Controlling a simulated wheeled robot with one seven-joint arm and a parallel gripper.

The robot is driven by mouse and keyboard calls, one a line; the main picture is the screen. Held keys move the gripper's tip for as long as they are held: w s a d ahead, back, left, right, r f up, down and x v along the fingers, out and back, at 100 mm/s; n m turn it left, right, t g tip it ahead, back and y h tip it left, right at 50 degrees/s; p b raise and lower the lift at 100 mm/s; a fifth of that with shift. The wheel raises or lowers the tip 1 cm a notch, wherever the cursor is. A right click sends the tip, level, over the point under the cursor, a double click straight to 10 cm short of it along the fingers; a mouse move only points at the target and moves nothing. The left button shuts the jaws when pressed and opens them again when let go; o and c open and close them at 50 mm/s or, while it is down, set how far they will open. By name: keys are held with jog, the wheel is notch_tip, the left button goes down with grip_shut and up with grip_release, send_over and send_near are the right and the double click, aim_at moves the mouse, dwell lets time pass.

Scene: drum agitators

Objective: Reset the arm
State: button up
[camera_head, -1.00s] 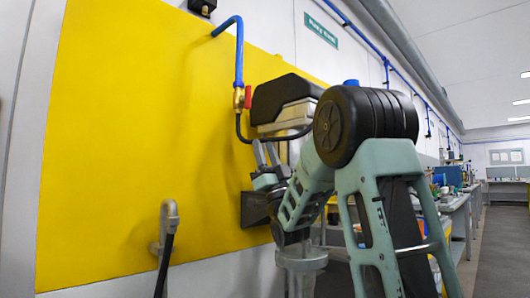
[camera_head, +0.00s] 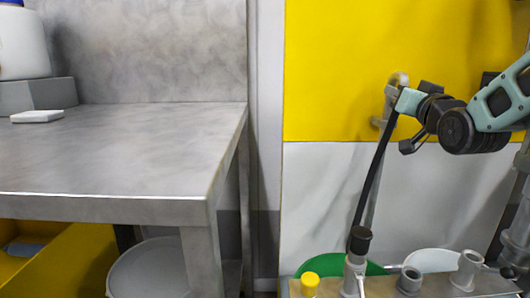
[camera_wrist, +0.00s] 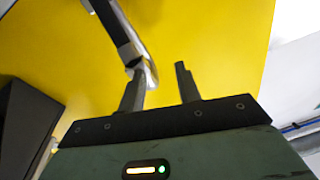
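My arm (camera_head: 490,115) reaches in from the right edge in the head view. My gripper's teal body (camera_head: 408,101) is in front of the yellow wall panel, overlapping a grey bent pipe fitting (camera_head: 398,78); its fingers are hard to make out there. In the wrist view my gripper (camera_wrist: 160,82) has its two dark fingers apart, with no object between them. The metal pipe bend (camera_wrist: 151,74) shows beyond and beside the left finger. I cannot tell whether they touch.
A metal table (camera_head: 110,150) fills the left, bearing a white container (camera_head: 22,45) and a small white block (camera_head: 37,116). A black hose (camera_head: 372,185) hangs from the fitting.

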jog(key=s+a+f+n+g+y, duration=0.2)
jog(key=s+a+f+g, duration=0.3)
jog(key=a+f, duration=0.3)
jog(key=s+a+f+n+g+y, duration=0.1)
jog(key=s+a+f+n+g, duration=0.1)
jog(key=s+a+f+g, duration=0.45)
jog(key=s+a+f+n+g+h, duration=0.1)
jog(key=s+a+f+n+g, duration=0.2)
jog(key=s, duration=0.5)
jog(key=s+a+f+n+g, duration=0.1)
jog(key=s+f+g, duration=0.1)
jog(key=s+f, duration=0.4)
jog(key=s+a+f+n+g+h, duration=0.1)
jog(key=s+a+f+n+g, duration=0.15)
jog(key=s, duration=0.65)
notch_tip(320, 180, up, 32)
jog(key=s+p, duration=0.2)
jog(key=p, duration=3)
jog(key=shift+d+g, duration=0.3)
jog(key=shift+d, duration=0.1)
